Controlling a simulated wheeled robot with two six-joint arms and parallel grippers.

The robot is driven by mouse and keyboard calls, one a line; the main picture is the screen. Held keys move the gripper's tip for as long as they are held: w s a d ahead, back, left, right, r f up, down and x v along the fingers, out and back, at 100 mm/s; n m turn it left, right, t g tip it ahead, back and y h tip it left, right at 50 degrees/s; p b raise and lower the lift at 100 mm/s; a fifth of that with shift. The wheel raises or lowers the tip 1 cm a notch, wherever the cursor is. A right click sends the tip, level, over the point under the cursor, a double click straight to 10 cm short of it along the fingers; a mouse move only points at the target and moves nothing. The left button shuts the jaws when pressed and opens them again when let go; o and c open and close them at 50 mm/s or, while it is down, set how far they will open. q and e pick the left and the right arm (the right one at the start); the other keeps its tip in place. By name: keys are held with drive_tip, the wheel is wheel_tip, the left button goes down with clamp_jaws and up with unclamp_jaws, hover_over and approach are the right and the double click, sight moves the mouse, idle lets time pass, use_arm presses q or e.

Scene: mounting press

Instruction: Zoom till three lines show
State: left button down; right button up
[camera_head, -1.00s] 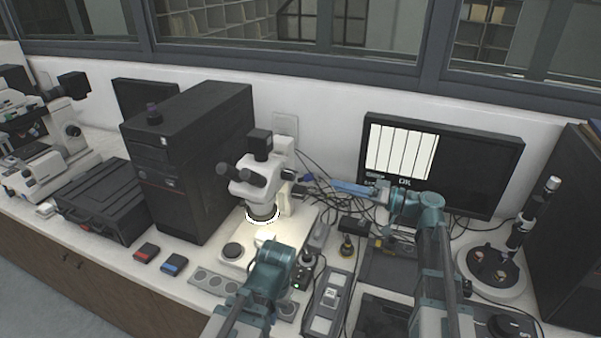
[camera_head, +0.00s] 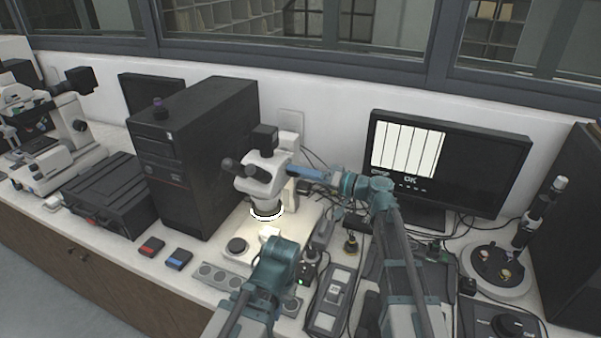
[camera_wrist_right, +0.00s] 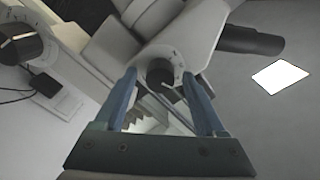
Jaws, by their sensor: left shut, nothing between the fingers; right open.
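The white stereo microscope (camera_head: 262,176) stands in the middle of the bench with its ring light lit. The monitor (camera_head: 455,155) at the right shows a white picture with several dark vertical lines and "OK" below it. My right gripper (camera_head: 308,174) reaches the microscope's right side. In the right wrist view my right gripper (camera_wrist_right: 159,76) is open, its blue fingers on either side of a dark zoom knob (camera_wrist_right: 160,73) with a marked white dial. Contact cannot be told. My left gripper (camera_head: 277,243) is shut and empty in front of the lit stage; its fingertips are hardly visible.
A black computer tower (camera_head: 195,155) stands left of the microscope. A grey control box (camera_head: 333,300) and cables lie to its right. Red (camera_head: 151,247) and blue (camera_head: 178,259) small boxes lie at front left. A round white-based device (camera_head: 497,270) stands at far right.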

clamp_jaws()
idle(0.4)
drive_tip(key=shift+m, duration=0.4)
drive_tip(key=shift+f+m+g, duration=0.1)
drive_tip(key=shift+m+g, duration=0.2)
drive_tip(key=shift+m, duration=7)
